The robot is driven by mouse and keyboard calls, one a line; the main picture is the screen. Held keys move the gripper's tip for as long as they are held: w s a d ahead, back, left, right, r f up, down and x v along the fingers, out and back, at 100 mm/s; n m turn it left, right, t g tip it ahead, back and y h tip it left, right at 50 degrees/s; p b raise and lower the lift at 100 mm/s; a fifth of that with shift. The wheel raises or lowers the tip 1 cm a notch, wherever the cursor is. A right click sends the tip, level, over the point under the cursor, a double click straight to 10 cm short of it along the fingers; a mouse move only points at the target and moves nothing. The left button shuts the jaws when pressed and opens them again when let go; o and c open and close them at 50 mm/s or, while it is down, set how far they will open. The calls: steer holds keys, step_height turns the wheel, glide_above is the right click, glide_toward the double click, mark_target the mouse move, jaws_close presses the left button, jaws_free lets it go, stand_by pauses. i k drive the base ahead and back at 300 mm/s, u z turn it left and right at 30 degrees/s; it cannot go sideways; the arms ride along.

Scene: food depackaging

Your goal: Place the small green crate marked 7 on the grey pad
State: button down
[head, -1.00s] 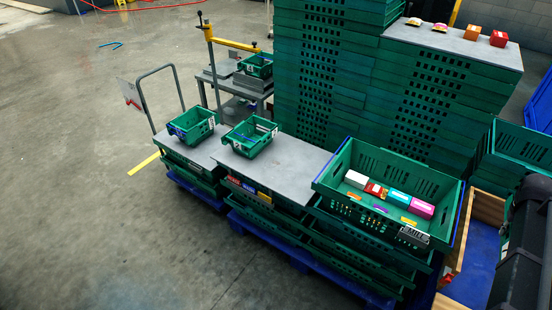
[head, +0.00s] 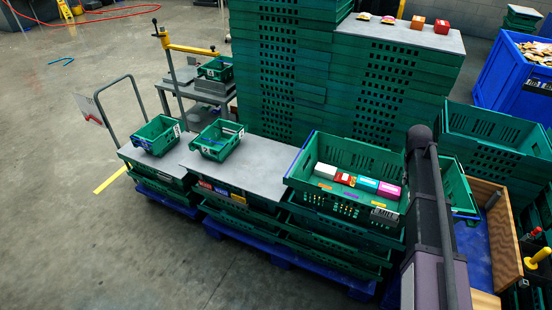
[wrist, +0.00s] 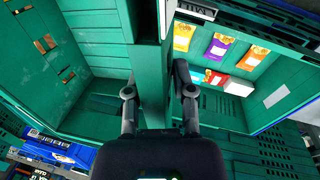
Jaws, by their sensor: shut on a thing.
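My gripper (wrist: 157,93) is shut on a green crate wall (wrist: 150,62), with a finger on either side. I take this as the small green crate; its 7 mark is not visible. In the head view my arm hides the gripper. A green crate end with blue trim (head: 457,187) shows just right of my arm; I cannot tell whether it is the held one. The grey pad (head: 262,163) tops the middle stack. Another small green crate (head: 228,147) stands on its left part, and the right part is bare.
A large green crate (head: 300,176) with several small boxes stands right of the pad; it also shows in the wrist view (wrist: 225,104). A small crate (head: 165,128) sits on the left stack. Tall green stacks (head: 270,70) rise behind, and a trolley holds another small crate (head: 222,70).

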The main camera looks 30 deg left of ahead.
mark_target(267, 164)
steer(key=u, duration=2.8)
steer(key=i, duration=1.5)
